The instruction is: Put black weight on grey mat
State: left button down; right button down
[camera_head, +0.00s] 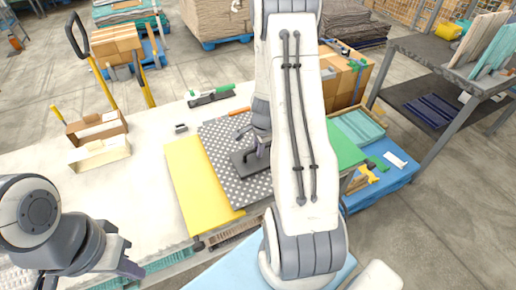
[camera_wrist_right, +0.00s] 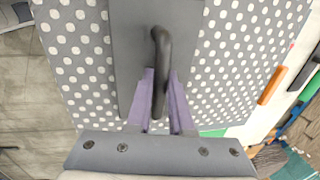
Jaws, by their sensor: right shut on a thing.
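The black weight (camera_head: 248,160) is a dark flat plate with a looped handle. It is over the grey mat (camera_head: 222,138), which has white dots; I cannot tell if it touches the mat. In the right wrist view the plate (camera_wrist_right: 128,50) covers part of the dotted mat (camera_wrist_right: 80,60). My right gripper (camera_head: 263,148) is shut on the weight's handle; its purple fingers (camera_wrist_right: 160,95) sit on both sides of the handle. My arm hides the mat's right side in the head view. My left gripper (camera_head: 88,277) is open and empty at the lower left.
A yellow mat (camera_head: 190,185) lies left of the grey one, and a green mat (camera_head: 345,150) to the right. An orange marker (camera_head: 240,111) and a green-and-black tool (camera_head: 210,95) lie near the back. Open cartons (camera_head: 98,125) stand left. The white table's left part is clear.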

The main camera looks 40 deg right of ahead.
aim_at(261, 160)
jog(key=c, duration=0.8)
grip_release()
jog(key=shift+r, duration=0.15)
notch_tip(261, 160, up, 12)
jog(key=s+p, duration=0.1)
jog(key=s, duration=0.1)
jog(key=shift+s+a+f+p, duration=0.15)
jog(key=shift+a+f+p, duration=0.05)
jog(key=shift+a+p, duration=0.15)
